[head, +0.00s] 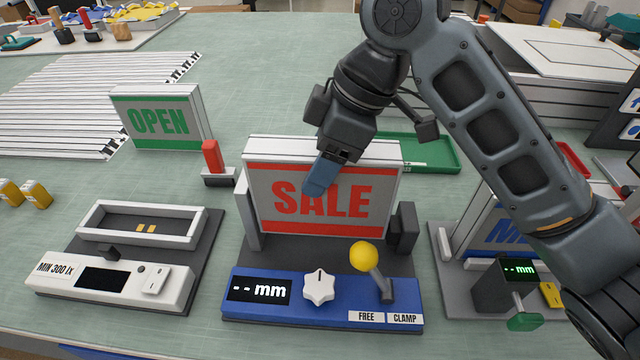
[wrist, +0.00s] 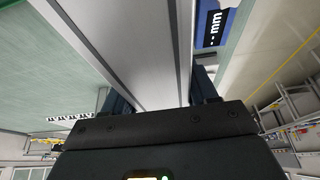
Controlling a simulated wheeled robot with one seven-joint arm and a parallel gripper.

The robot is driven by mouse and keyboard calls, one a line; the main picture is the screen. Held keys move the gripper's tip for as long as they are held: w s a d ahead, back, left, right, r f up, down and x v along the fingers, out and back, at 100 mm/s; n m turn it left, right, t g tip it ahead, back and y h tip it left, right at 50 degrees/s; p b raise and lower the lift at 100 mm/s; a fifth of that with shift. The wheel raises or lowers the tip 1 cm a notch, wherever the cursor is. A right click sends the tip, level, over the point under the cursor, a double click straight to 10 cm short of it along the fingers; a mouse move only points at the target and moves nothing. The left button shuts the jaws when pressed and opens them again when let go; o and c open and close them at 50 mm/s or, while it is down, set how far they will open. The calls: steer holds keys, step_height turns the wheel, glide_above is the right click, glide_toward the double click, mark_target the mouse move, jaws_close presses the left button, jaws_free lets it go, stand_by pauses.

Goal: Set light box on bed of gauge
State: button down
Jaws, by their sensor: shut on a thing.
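The SALE light box (head: 285,225), white-framed with a red-lettered face, stands upright in the head view over the dark bed (head: 330,258) of the blue gauge (head: 236,306). It is between a pale stop at left and a dark jaw (head: 404,228) at right; I cannot tell whether its underside touches the bed. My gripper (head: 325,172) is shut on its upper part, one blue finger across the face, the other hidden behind. In the wrist view the box (wrist: 150,50) runs between the fingers. The gauge display reads "-- mm"; its yellow-knobbed lever (head: 364,257) leans left, toward the FREE side.
An OPEN light box (head: 158,120) stands at back left, with a red-handled tool (head: 212,160) beside it. A white light meter (head: 110,285) is at front left. Another station with a blue-lettered box (head: 508,232) is at right. A green tray (head: 440,155) lies behind.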

steer(key=shift+f, duration=2.45)
steer(key=shift+c, duration=1.6)
jaws_free()
steer(key=shift+f, duration=0.1)
steer(key=v, duration=1.2)
steer(key=shift+b, duration=0.4)
